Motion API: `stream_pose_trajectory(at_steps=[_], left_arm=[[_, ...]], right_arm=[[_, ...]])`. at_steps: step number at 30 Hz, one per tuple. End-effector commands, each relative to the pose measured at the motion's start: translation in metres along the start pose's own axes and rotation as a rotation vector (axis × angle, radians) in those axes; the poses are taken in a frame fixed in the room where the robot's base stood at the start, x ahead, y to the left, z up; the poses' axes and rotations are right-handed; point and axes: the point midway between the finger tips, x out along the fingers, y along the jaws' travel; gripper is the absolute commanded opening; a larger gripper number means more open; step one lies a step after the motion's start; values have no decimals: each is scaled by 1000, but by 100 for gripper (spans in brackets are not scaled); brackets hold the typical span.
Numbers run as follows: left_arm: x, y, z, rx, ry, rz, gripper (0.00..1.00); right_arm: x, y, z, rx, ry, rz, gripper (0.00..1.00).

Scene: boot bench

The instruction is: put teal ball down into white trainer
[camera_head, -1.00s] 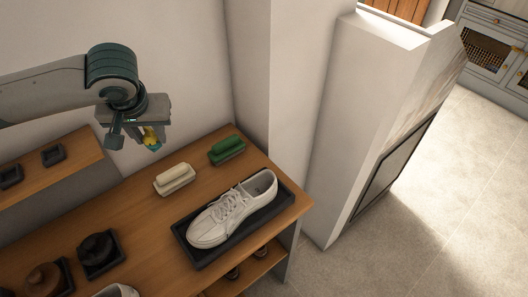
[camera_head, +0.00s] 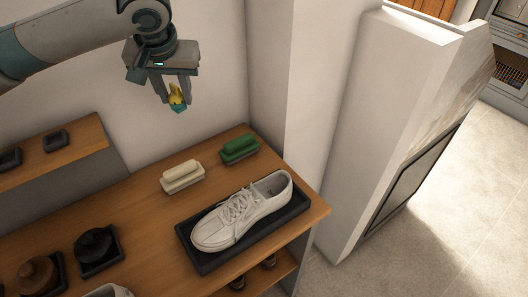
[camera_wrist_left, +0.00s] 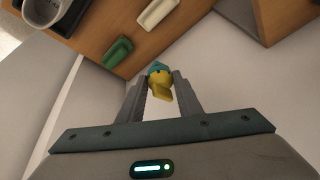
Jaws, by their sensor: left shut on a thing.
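The teal ball (camera_head: 180,108), with a yellow part on it, is held between the fingertips of my left gripper (camera_head: 175,99). The gripper is shut on it, high above the bench near the wall, fingers pointing down. In the left wrist view the teal top (camera_wrist_left: 158,68) and yellow part show between the fingers (camera_wrist_left: 160,88). The white trainer (camera_head: 240,212) lies on a dark tray (camera_head: 205,265), below and right of the gripper. Its opening faces up at the right end. Part of the trainer shows at the top left of the wrist view (camera_wrist_left: 42,14). My right gripper is not in view.
A cream brush (camera_head: 182,177) and a green brush (camera_head: 239,150) sit on the wooden bench (camera_head: 150,225) behind the trainer. Dark and brown round items (camera_head: 95,246) stand at the left. A white wall end (camera_head: 385,130) rises right of the bench.

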Motion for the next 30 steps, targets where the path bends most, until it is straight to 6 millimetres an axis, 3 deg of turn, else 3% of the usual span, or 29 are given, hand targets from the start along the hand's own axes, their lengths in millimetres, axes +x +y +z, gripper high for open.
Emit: stream_pose_trajectory(at_steps=[6,9,16,23,30], left_arm=[[0,0,0,0,0,0,14],[0,1,0,4,0,2,14],[2,13,4,107,7,46,14],[9,50,18,408,36,175,14],[16,99,45,817,79,351,14]], right_arm=[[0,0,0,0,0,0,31],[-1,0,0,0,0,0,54],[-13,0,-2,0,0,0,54],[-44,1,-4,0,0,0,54],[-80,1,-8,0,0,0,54]])
